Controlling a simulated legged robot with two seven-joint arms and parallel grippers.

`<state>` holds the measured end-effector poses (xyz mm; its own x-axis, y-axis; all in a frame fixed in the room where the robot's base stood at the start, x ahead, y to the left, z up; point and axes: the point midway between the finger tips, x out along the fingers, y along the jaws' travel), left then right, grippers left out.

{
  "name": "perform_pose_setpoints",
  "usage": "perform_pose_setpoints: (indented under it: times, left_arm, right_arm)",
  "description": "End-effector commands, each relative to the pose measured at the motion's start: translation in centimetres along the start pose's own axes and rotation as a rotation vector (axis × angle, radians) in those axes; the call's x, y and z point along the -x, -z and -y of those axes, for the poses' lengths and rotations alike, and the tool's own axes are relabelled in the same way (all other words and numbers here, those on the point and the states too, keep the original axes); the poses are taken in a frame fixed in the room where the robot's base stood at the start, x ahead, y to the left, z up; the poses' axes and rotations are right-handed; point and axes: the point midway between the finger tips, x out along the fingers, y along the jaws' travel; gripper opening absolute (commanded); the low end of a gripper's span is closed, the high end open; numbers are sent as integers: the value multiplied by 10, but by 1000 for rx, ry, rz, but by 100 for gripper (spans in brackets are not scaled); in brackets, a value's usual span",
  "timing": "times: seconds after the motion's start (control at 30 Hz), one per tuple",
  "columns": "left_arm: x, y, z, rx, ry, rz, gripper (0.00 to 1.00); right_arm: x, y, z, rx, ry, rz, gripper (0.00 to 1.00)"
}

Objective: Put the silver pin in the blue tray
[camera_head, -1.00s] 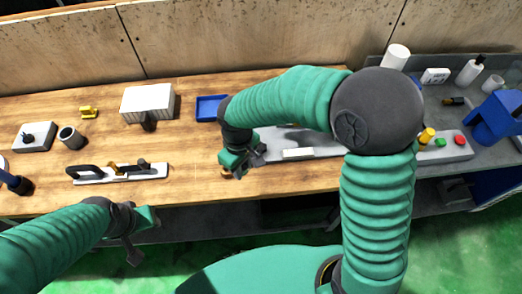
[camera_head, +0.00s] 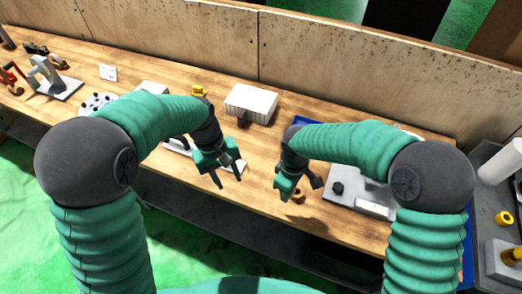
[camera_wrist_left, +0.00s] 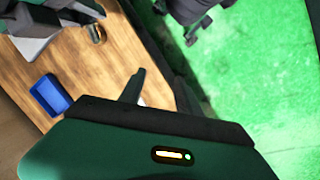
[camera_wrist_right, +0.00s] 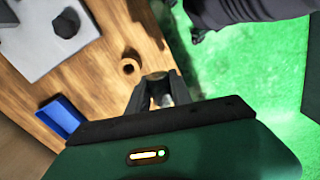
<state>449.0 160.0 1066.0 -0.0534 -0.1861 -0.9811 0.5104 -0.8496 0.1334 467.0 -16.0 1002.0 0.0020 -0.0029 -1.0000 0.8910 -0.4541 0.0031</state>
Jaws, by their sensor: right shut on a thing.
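The blue tray (camera_head: 300,122) lies on the wooden bench, partly hidden behind my right arm in the head view. It also shows in the left wrist view (camera_wrist_left: 50,95) and the right wrist view (camera_wrist_right: 60,116). My right gripper (camera_head: 314,184) is low over the front of the bench. In the right wrist view its fingers are shut on a small silvery piece (camera_wrist_right: 165,100), seemingly the silver pin, mostly hidden between them. My left gripper (camera_head: 229,180) is open and empty, its fingers pointing down near the bench's front edge, left of the right gripper.
A small brown cylinder (camera_wrist_right: 128,66) stands beside my right gripper. A grey machine plate (camera_head: 345,203) lies to its right. A white ribbed box (camera_head: 251,103) stands behind. Bare wood (camera_head: 262,150) lies between my grippers.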

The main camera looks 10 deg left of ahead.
Motion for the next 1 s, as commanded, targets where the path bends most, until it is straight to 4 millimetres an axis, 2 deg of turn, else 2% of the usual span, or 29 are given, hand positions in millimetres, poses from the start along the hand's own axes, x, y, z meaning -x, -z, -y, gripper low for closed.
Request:
perform_pose_setpoints:
  times: [0.1,0.2,0.3,0.4,0.57,0.77,1.0]
  left_arm:
    - [4,19,-38,182,-40,156,40]
    - [11,28,-66,317,-64,301,40]
    - [20,33,-87,416,-75,432,40]
    - [28,35,-99,477,-75,531,40]
    - [34,35,-105,514,-67,604,40]
    - [16,21,-111,516,-64,612,40]
    - [-31,-8,-122,515,-63,611,40]
  right_arm:
    - [0,0,0,-1,0,0,0]
    - [0,0,1,-2,-1,-1,0]
    - [1,-1,1,-2,-2,-1,0]
    - [1,-1,2,-2,-2,-2,0]
    - [1,-1,1,-2,-2,-1,0]
    - [1,-1,1,-2,-2,-1,0]
    - [1,-1,1,-2,-1,-1,0]
